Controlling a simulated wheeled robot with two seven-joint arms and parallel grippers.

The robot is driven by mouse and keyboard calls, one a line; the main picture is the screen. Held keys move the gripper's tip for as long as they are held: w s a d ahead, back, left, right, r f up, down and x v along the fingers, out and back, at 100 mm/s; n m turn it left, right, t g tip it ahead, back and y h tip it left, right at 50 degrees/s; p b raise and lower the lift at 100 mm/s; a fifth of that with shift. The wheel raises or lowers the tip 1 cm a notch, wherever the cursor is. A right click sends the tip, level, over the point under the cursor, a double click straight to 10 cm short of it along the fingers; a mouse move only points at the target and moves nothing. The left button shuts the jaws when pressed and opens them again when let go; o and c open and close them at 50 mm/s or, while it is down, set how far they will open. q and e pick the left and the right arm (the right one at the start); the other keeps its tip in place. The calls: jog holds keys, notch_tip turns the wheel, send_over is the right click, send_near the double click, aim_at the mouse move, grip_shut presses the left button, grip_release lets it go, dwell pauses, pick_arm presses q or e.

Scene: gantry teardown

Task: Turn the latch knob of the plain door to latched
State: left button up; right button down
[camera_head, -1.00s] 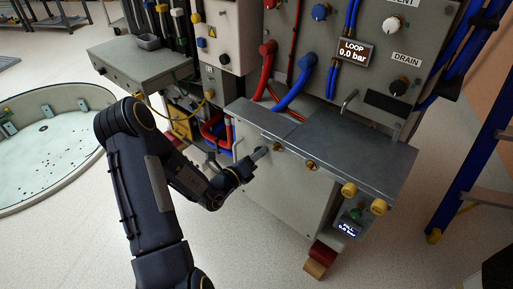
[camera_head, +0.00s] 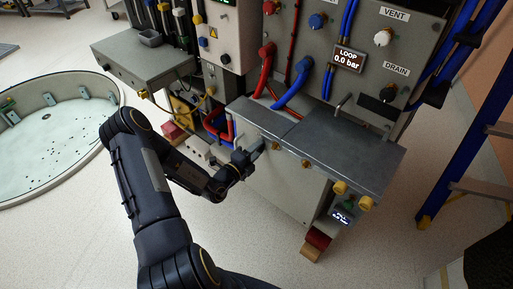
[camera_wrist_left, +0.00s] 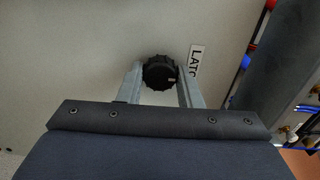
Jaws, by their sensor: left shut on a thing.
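The black ribbed latch knob (camera_wrist_left: 158,73) sits on the pale door (camera_wrist_left: 80,50) in the left wrist view. A small light mark shows at its lower right edge. A white label (camera_wrist_left: 196,61) reading "LATC", partly cut off by a finger, is beside it. My left gripper (camera_wrist_left: 160,80) has one finger on each side of the knob and is shut on it. In the head view my left gripper (camera_head: 256,149) is at the door's (camera_head: 285,188) upper left, under the grey shelf, and hides the knob. My right gripper is not in view.
The grey shelf (camera_head: 340,150) juts out above the door, with brass fittings along its front edge. Red hoses (camera_head: 266,68) and blue hoses (camera_head: 290,95) run above it. A blue ladder (camera_head: 470,150) stands at right. A round basin (camera_head: 50,140) lies at left.

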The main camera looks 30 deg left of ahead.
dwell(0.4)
pick_arm(q)
jog(key=o, duration=1)
jog(key=s, duration=0.2)
jog(key=s+a, duration=0.1)
jog(key=s, duration=0.4)
jog(key=shift+s+a+p, duration=0.2)
jog(key=shift+s+p, duration=0.15)
jog(key=shift+p, duration=0.05)
